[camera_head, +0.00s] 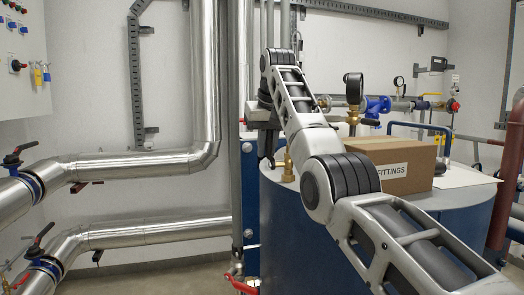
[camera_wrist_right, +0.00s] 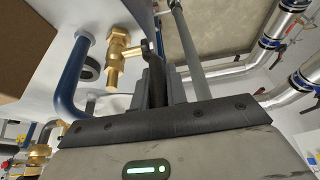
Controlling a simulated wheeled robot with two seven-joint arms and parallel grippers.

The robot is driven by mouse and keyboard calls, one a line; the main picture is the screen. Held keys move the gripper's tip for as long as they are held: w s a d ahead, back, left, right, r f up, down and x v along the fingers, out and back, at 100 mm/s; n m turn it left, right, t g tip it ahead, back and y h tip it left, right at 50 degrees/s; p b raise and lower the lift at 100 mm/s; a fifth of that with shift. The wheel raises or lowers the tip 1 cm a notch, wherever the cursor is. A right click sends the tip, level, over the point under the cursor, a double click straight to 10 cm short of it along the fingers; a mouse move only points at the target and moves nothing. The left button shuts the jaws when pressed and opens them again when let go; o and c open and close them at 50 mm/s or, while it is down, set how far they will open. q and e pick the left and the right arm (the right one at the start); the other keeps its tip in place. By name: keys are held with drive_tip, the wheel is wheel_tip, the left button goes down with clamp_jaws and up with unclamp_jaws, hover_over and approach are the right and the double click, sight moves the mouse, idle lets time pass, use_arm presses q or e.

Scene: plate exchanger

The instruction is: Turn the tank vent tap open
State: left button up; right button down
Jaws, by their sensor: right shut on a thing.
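The brass tank vent tap (camera_head: 287,168) stands on the grey top of the blue tank (camera_head: 300,235), near its left edge. In the right wrist view the brass tap (camera_wrist_right: 117,55) shows with its short dark lever (camera_wrist_right: 149,47) reaching to the fingertips. My right gripper (camera_head: 268,157) points down just left of the tap in the head view. In the wrist view its fingers (camera_wrist_right: 153,68) are shut on the lever's end; the fingers partly hide the grip. My left gripper is in neither view.
A cardboard box marked FITTINGS (camera_head: 400,165) sits on the tank top, right of the tap and behind my arm. A vertical pipe (camera_head: 236,130) runs close left of my gripper. Silver pipes (camera_head: 130,165) fill the left side.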

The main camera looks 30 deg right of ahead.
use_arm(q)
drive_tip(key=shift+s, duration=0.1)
use_arm(e)
drive_tip(key=c, duration=1.4)
unclamp_jaws()
